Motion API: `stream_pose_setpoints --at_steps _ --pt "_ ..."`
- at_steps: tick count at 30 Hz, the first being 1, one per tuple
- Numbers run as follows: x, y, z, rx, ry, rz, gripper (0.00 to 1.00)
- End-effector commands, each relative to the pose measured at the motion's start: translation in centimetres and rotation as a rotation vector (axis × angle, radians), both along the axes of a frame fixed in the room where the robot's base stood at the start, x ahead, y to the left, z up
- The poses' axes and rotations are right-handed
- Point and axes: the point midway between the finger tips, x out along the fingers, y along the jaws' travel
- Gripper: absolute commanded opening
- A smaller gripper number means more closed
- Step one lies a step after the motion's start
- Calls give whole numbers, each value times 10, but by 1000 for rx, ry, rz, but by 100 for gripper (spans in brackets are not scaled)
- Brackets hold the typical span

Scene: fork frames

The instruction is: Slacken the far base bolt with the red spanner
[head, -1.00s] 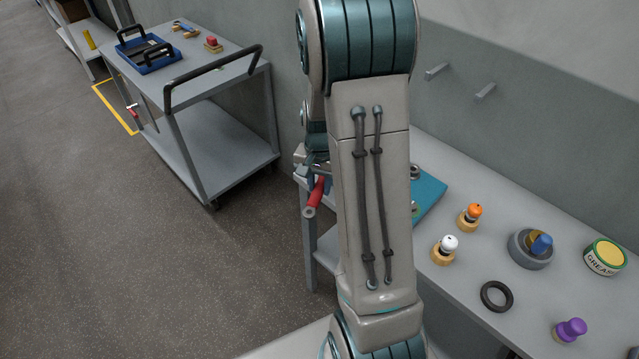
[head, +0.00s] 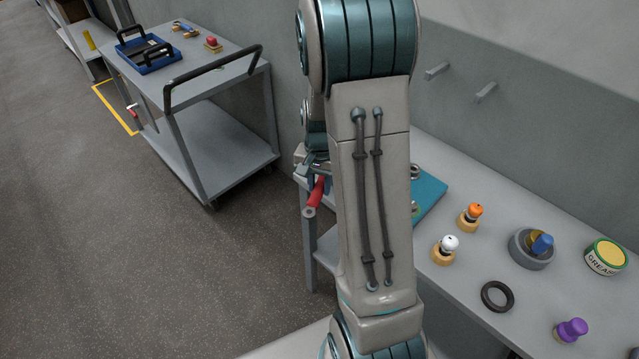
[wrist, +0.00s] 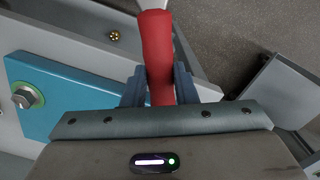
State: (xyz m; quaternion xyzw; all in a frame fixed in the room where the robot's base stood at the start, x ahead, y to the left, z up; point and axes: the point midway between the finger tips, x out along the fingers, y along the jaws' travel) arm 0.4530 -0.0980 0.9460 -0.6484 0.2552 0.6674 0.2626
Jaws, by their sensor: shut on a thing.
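The red spanner (wrist: 158,55) has its red handle between the two fingers of my gripper (wrist: 158,85), which is shut on it. The spanner's grey end runs out of the top of the wrist view. In the head view the red handle (head: 317,193) shows left of my arm, which hides most of the gripper. The teal base plate (wrist: 75,90) carries a hex bolt (wrist: 24,96) with a green ring around it, left of the gripper and apart from the handle. In the head view the plate (head: 431,192) is partly hidden by my arm, with a bolt (head: 414,171) at its back edge.
The grey bench (head: 470,310) holds an orange-topped piece (head: 473,213), a white-topped piece (head: 446,248), a black ring (head: 497,296), a grey cup (head: 530,252), a grease tin (head: 606,256) and a purple knob (head: 570,330). A trolley (head: 215,150) stands at left; floor between is clear.

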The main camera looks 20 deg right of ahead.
Motion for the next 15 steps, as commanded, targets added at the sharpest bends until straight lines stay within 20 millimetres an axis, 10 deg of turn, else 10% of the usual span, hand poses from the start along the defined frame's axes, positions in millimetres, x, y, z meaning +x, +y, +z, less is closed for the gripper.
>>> stream_pose_setpoints --at_steps 15 --pt "0 0 -5 -1 -1 0 0"
